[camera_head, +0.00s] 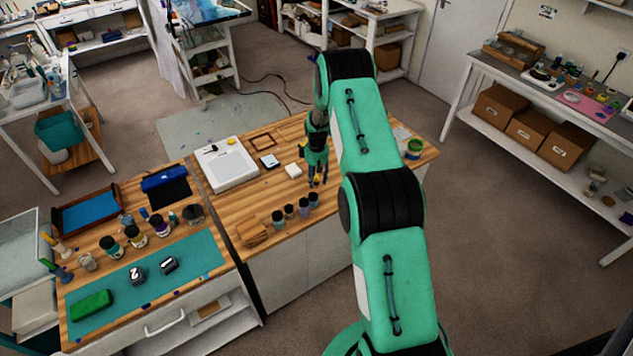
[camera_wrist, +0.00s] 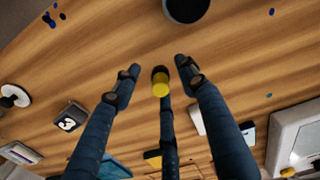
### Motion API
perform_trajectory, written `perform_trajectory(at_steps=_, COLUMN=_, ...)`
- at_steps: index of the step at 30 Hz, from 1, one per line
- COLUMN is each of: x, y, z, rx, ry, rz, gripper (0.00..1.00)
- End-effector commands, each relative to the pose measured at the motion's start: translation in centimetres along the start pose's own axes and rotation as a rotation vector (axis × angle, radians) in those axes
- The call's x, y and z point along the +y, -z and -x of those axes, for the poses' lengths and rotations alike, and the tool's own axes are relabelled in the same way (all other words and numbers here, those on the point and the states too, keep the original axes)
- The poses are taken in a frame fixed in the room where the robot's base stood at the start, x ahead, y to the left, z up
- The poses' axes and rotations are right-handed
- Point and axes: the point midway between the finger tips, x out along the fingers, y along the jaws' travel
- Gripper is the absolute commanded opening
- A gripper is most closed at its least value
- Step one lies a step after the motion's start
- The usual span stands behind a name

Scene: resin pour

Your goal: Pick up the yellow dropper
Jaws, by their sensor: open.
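The yellow dropper (camera_wrist: 161,88) shows in the wrist view as a small yellow piece with a dark end, between my fingertips. My gripper (camera_wrist: 158,72) is open, with a dark blue finger on each side of the dropper and a gap on both sides. A third dark shape runs below the dropper and hides part of that area. In the head view my gripper (camera_head: 318,178) hangs low over the wooden worktop (camera_head: 345,170). Small yellow spots show by its fingertips there, but the dropper's outline is too small to make out.
Several dark-lidded jars (camera_head: 290,211) stand at the worktop's front edge. A dark round thing (camera_wrist: 187,8) is beyond my fingertips. A white block (camera_head: 293,170), a white tray (camera_head: 226,165) and a green-labelled can (camera_head: 414,148) stand around. Bare wood lies between.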

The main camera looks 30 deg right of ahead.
Motion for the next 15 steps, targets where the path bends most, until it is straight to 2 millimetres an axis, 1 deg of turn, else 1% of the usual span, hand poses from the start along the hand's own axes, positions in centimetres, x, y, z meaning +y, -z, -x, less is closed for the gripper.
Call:
perform_trajectory(at_steps=2, x=0.00, y=0.00, z=0.00, rx=0.000, ry=0.000, rz=0.000, gripper=0.42)
perform_trajectory(at_steps=3, x=0.00, y=0.00, z=0.01, rx=0.000, ry=0.000, rz=0.000, gripper=0.41)
perform_trajectory(at_steps=5, x=0.00, y=0.00, z=0.01, rx=0.000, ry=0.000, rz=0.000, gripper=0.29)
perform_trajectory(at_steps=6, x=0.00, y=0.00, z=0.01, rx=0.000, ry=0.000, rz=0.000, gripper=0.21)
perform_trajectory(at_steps=8, x=0.00, y=0.00, z=0.01, rx=0.000, ry=0.000, rz=0.000, gripper=0.10)
perform_trajectory(at_steps=15, x=0.00, y=0.00, z=0.01, rx=0.000, ry=0.000, rz=0.000, gripper=0.10)
